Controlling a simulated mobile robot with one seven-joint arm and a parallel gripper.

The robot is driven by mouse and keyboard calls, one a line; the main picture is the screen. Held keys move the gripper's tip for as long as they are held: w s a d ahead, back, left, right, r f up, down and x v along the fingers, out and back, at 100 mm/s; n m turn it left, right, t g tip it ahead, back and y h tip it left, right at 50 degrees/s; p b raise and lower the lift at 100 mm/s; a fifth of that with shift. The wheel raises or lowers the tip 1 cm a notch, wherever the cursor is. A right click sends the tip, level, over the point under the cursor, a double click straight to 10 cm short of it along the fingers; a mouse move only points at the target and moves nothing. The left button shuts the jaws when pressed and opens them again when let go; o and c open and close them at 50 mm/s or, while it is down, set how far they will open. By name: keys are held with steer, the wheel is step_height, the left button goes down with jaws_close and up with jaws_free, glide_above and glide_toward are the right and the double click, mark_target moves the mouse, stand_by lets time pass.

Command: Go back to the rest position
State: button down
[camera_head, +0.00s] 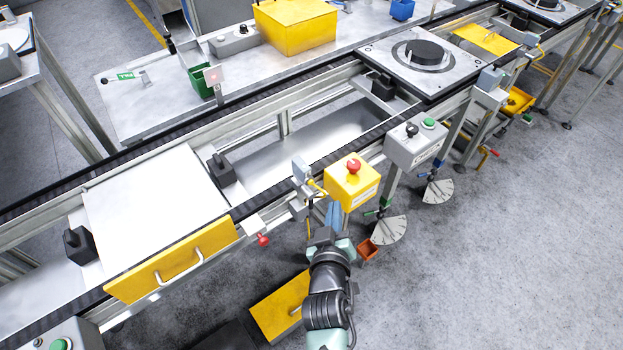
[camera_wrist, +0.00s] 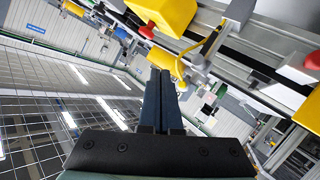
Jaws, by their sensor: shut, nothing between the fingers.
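My gripper (camera_wrist: 162,98) shows in the wrist view with its two dark fingers side by side, shut, with nothing between them. In the head view my arm comes up from the bottom and my gripper (camera_head: 333,214) is at its far end, in front of the conveyor's near edge. It is just below a yellow box with a red button (camera_head: 352,182). The wrist view is tilted and shows the yellow box (camera_wrist: 170,14) above the fingers, with its red button (camera_wrist: 147,30) beside it. No held object shows in either view.
A conveyor (camera_head: 255,205) runs diagonally, with a white pallet with a yellow handled front (camera_head: 155,205) at left and a pallet bearing a black disc (camera_head: 465,72) at upper right. A grey button box (camera_head: 413,147) is right of my gripper. Open grey floor (camera_head: 520,240) lies at right.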

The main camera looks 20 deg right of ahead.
stand_by(0.7)
steer(key=w+a+r+t, duration=0.2)
steer(key=r, duration=0.9)
steer(key=w+a+r+m+t, duration=0.1)
steer(key=w+a+r+t, duration=0.1)
steer(key=r, duration=1)
steer(key=w+a+r+t, duration=0.2)
steer(key=r+t, duration=0.1)
steer(key=r, duration=0.8)
steer(key=s+a+r+t+y, duration=0.2)
steer(key=s+r, duration=0.3)
steer(key=r, duration=0.4)
steer(key=s+a+r+t+y, duration=0.2)
steer(key=s+a+r, duration=0.2)
steer(key=r, duration=0.5)
steer(key=s+a+r+t+y, duration=0.1)
steer(key=s+a+r+t, duration=0.2)
steer(key=s+r, duration=0.4)
step_height(320, 180, up, 3)
steer(key=shift+a+f+y, duration=0.15)
steer(key=shift+a+y, duration=0.25)
steer(key=shift+a, duration=0.1)
